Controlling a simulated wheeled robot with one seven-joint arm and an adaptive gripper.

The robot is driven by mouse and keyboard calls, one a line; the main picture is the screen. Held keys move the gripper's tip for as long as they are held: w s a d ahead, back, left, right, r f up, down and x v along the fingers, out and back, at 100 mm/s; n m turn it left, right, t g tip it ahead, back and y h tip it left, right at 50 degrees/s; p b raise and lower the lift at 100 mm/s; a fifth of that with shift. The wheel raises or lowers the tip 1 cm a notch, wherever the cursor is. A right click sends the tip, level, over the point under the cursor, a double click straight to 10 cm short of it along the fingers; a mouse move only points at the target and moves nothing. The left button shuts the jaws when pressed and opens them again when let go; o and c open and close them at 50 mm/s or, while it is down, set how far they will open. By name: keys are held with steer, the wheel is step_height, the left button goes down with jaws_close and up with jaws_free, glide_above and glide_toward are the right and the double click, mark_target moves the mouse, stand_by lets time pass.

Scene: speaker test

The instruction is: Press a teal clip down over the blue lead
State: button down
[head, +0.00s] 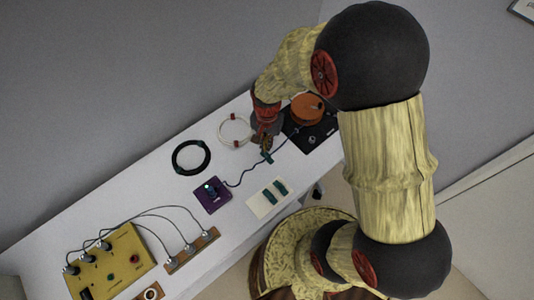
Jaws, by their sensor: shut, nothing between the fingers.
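The thin blue lead (236,184) runs from a purple box (205,203) up and right in a wavy line to a black plate (325,132). A teal clip (268,159) sits at the lead, right below my gripper. I cannot tell whether it is fully pressed down. More teal clips (281,187) lie on a cream pad (257,208) at the table's front edge. My gripper (266,150) points down just above the clip at the lead. It is shut with nothing held; whether its tips touch the clip is too small to tell.
An orange round thing (307,108) stands on the black plate, close to my arm. A black coil (191,143) and a white coil (221,135) lie behind the lead. A yellow panel (122,248) with dark cables fills the left. White table (150,195) is clear between.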

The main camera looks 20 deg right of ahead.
step_height(320, 180, up, 4)
steer(key=p, duration=0.2)
steer(key=shift+p, duration=0.3)
stand_by(0.5)
step_height(320, 180, up, 19)
steer(key=n+t, duration=0.2)
steer(key=n, duration=0.6)
glide_above(267, 155)
steer(key=s, duration=1.1)
step_height(267, 155, up, 10)
steer(key=s+t, duration=0.2)
steer(key=t, duration=0.1)
steer(key=shift+s+r+t, duration=0.2)
steer(key=shift+s+t, duration=0.1)
steer(key=shift+d, duration=0.1)
